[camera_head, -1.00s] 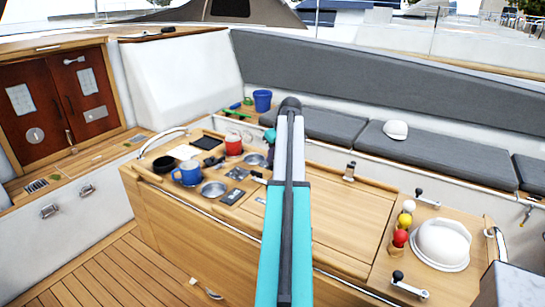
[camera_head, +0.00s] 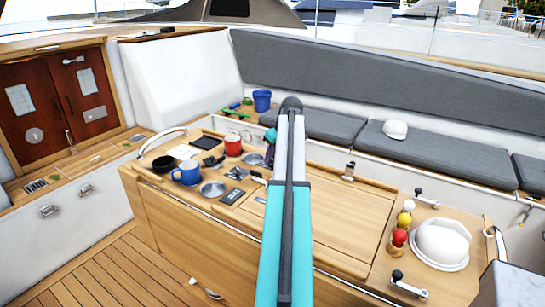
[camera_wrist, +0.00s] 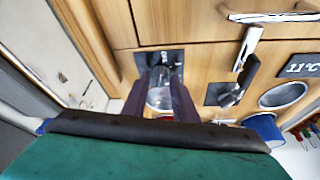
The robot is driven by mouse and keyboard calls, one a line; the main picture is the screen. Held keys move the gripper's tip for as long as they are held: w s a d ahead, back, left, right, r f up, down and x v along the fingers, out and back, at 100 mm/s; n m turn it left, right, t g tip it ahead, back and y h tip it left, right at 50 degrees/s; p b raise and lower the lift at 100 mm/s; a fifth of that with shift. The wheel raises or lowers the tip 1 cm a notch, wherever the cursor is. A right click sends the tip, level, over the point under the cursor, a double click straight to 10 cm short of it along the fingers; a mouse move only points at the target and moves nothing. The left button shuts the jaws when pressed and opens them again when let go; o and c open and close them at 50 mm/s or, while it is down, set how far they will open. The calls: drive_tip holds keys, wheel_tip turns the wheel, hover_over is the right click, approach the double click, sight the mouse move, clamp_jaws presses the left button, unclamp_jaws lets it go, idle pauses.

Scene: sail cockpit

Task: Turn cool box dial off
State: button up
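In the wrist view, my gripper (camera_wrist: 166,98) points down over the wooden counter, its two dark fingers apart with a gap between them. A dark square plate with a knob-like fitting (camera_wrist: 159,60) lies just past the fingertips, partly hidden by them; I cannot tell whether they touch it. I cannot tell for sure which fitting is the cool box dial. In the head view, my gripper (camera_head: 268,152) is partly hidden behind my arm.
Red, yellow and white balls (camera_head: 404,221) and a white domed object (camera_head: 441,242) are at the right. The counter's middle panel (camera_head: 345,205) is mostly clear.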

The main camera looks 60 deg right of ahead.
drive_tip(key=shift+r, duration=0.2)
drive_tip(key=b+v, duration=0.2)
drive_tip(key=v, duration=1.1)
drive_tip(key=shift+s+r, duration=0.15)
drive_tip(key=shift+s, duration=0.05)
drive_tip(key=shift+a, duration=0.15)
